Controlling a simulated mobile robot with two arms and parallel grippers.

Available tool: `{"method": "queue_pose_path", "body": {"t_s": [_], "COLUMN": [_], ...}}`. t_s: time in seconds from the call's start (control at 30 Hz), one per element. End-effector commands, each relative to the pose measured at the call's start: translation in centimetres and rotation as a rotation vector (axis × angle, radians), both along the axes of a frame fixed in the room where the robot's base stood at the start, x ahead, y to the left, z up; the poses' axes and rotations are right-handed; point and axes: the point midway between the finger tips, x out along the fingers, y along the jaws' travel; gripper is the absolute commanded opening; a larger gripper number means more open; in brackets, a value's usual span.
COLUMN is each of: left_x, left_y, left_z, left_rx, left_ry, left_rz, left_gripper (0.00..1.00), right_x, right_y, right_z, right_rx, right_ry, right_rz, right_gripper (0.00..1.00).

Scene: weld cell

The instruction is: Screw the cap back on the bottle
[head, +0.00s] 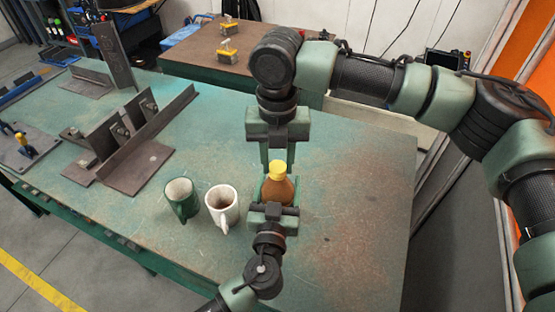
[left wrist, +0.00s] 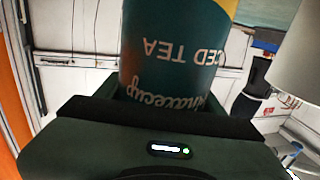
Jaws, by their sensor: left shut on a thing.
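The bottle (head: 278,192) is brown with a yellow cap (head: 278,169) at its top, standing upright near the middle of the table. I cannot tell whether the cap is screwed tight. My left gripper (head: 274,200) comes in from below and is shut on the bottle's body. In the left wrist view the bottle's dark teal label (left wrist: 172,60), with upside-down "ICED TEA" lettering, fills the middle. My right gripper (head: 278,166) points straight down above the bottle. Its fingers are apart, one on each side of the cap, with no clear contact visible.
A white mug (head: 222,208) and a green mug (head: 181,199) stand just left of the bottle. Steel angle pieces (head: 130,150) lie farther left on the green table (head: 360,200). The table right of the bottle is clear. A second table (head: 190,52) stands behind.

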Motion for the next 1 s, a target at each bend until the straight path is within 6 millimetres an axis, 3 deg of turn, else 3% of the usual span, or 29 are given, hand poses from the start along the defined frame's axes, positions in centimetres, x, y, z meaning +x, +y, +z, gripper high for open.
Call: {"method": "queue_pose_path", "body": {"t_s": [0.13,0.27,1.0], "left_x": [0.0,0.0,-0.01], "left_y": [-0.03,-0.03,-0.03], "left_z": [0.02,0.02,0.02], "left_rx": [-0.001,0.0,0.0], "left_ry": [0.0,0.0,0.0], "left_rz": [-0.001,-0.001,-0.001], "left_gripper": [0.0,0.0,0.0], "right_x": [-0.01,-0.05,-0.05], "right_y": [0.0,0.02,0.13], "right_z": [-0.03,-0.09,-0.15], "right_rx": [-0.001,0.0,-0.001], "right_ry": [0.0,0.002,0.002], "right_rz": [-0.071,-0.295,-1.933], "right_gripper": [0.0,0.0,0.0]}}
